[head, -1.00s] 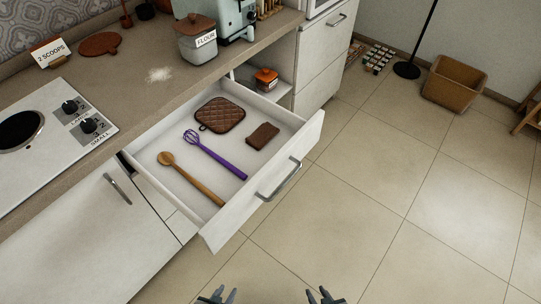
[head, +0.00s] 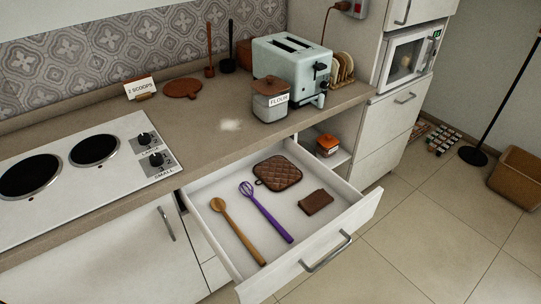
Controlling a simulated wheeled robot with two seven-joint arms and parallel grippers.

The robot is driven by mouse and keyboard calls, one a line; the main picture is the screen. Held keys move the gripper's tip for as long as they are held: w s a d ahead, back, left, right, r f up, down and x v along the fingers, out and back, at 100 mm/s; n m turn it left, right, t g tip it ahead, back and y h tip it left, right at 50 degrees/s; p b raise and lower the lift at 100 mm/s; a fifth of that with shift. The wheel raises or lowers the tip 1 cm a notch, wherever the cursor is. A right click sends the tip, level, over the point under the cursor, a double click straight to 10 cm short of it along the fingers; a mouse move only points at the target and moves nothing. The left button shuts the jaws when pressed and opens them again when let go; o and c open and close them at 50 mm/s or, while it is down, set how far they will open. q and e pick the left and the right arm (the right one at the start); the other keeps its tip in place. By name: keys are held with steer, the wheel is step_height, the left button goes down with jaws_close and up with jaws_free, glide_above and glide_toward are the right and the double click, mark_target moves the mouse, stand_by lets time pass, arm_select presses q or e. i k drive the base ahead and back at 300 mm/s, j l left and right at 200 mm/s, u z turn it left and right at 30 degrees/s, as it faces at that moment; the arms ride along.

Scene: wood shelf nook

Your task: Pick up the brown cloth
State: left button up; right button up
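A small brown folded item (head: 316,202), which looks like the brown cloth, lies flat in the open drawer (head: 318,239) near its right side. Beside it in the drawer are a quilted brown pot holder (head: 278,173), a purple whisk (head: 268,213) and a wooden spoon (head: 238,231). Nothing covers the cloth. Neither of my grippers shows in the head view now.
The drawer is pulled out below the counter (head: 205,130). On the counter are a stove (head: 80,165), a flour canister (head: 270,101) and a toaster (head: 290,62). An orange-brown jar (head: 327,146) stands in an open shelf. Open floor (head: 420,240) lies to the right.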

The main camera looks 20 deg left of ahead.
mark_target(311, 205)
steer(key=l+u, duration=0.15)
steer(key=u, duration=0.25)
steer(key=i+l+u, duration=0.15)
steer(key=u, duration=0.2)
steer(key=l+u, duration=0.15)
steer(key=u, duration=0.25)
steer(key=l+u, duration=0.2)
steer(key=l, duration=0.45)
steer(key=l+u, duration=0.25)
steer(key=l, duration=0.35)
steer(key=k+l+u, duration=0.2)
steer(key=l, duration=1.4)
steer(key=k, duration=0.05)
